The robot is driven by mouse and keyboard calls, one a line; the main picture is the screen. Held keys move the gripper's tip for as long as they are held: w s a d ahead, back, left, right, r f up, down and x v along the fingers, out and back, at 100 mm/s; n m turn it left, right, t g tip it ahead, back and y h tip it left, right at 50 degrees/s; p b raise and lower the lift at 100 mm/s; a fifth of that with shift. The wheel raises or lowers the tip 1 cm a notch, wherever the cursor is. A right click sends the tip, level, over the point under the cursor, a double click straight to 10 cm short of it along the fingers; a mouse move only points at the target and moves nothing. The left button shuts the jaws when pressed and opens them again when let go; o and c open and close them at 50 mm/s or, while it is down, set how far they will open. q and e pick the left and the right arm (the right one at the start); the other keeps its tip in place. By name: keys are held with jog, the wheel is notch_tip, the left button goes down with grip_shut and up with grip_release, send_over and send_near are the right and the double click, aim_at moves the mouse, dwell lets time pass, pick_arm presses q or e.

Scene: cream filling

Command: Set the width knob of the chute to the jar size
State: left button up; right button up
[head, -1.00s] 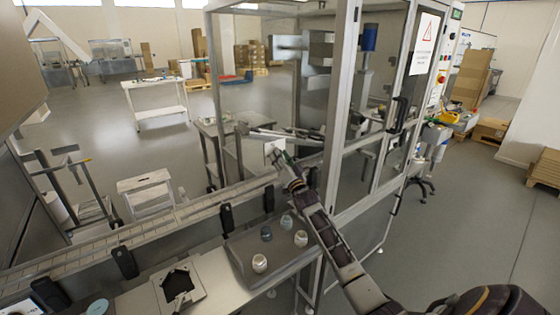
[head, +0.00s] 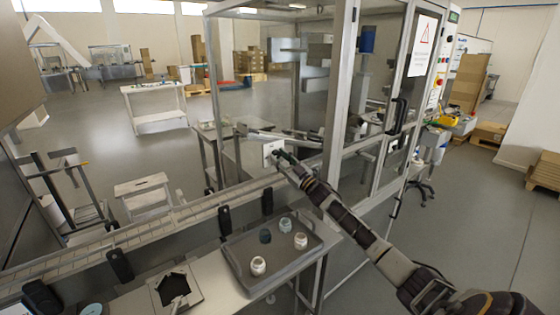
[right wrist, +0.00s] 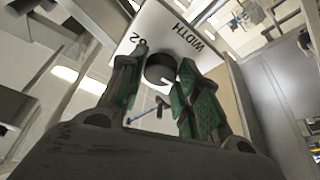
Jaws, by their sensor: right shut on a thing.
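The black round width knob (right wrist: 160,68) sits on a white panel (right wrist: 180,28) with the word WIDTH and a number I cannot read for certain. In the right wrist view my right gripper (right wrist: 158,80) has its green-padded fingers on both sides of the knob, shut on it. In the head view the white panel (head: 271,147) stands at the end of the conveyor, and my right gripper (head: 281,157) is at its face; the knob is hidden there. My left gripper is out of view.
The conveyor (head: 140,231) runs from the lower left to the framed glass enclosure (head: 338,100). The enclosure's posts stand close beside my right arm. Open floor is at the right.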

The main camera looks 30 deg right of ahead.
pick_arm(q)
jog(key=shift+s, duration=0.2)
pick_arm(e)
jog(key=shift+d+n+g+y, duration=0.1)
jog(key=shift+n+g+y, duration=0.45)
jog(key=shift+n, duration=1.15)
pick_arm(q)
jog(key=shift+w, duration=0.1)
pick_arm(e)
jog(key=shift+y, duration=0.25)
jog(key=o, duration=1)
jog(key=shift+o, duration=0.2)
jog(key=shift+r, duration=0.7)
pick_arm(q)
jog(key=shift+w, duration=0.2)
pick_arm(e)
notch_tip(320, 180, up, 9)
jog(key=shift+f, duration=0.15)
